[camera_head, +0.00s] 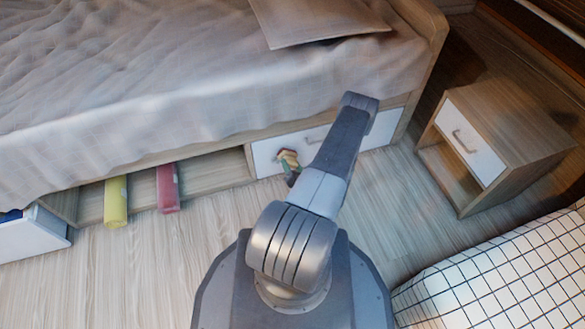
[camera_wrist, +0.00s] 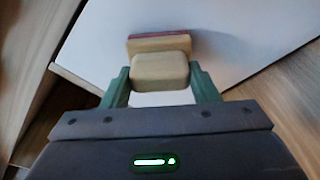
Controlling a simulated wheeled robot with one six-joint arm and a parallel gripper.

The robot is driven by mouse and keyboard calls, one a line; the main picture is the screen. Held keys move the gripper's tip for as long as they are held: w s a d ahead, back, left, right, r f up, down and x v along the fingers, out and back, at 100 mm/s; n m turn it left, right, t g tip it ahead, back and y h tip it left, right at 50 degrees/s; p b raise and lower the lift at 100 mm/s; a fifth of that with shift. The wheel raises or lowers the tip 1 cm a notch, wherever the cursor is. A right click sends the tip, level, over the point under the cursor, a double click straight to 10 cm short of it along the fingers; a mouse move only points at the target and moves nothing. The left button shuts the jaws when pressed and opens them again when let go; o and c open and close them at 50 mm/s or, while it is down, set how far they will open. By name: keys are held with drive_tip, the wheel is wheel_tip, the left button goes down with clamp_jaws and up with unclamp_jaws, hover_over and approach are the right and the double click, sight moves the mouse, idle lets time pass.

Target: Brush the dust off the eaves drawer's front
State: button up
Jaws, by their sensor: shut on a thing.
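The eaves drawer's white front (camera_head: 265,157) is set in the base under the bed, with a handle at its middle. It fills much of the wrist view (camera_wrist: 250,45). My gripper (camera_head: 290,167) is at the left part of this front, partly hidden behind my arm. In the wrist view my gripper's green fingers (camera_wrist: 162,88) are shut on the tan block handle of a brush (camera_wrist: 160,70). The brush's reddish far edge (camera_wrist: 160,37) is close against the white front; I cannot tell if it touches. No dust can be made out.
A yellow roll (camera_head: 116,202) and a red roll (camera_head: 167,188) lie in the open bay left of the drawer. A nightstand (camera_head: 515,130) stands at the right. A white checked cloth surface (camera_head: 500,275) is at the lower right. Wooden floor lies clear before the bed.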

drive_tip(key=shift+w+a, duration=0.1)
drive_tip(key=shift+w, duration=0.1)
drive_tip(key=s+a+b, duration=0.1)
drive_tip(key=s+a, duration=0.1)
drive_tip(key=a, duration=0.5)
idle(0.6)
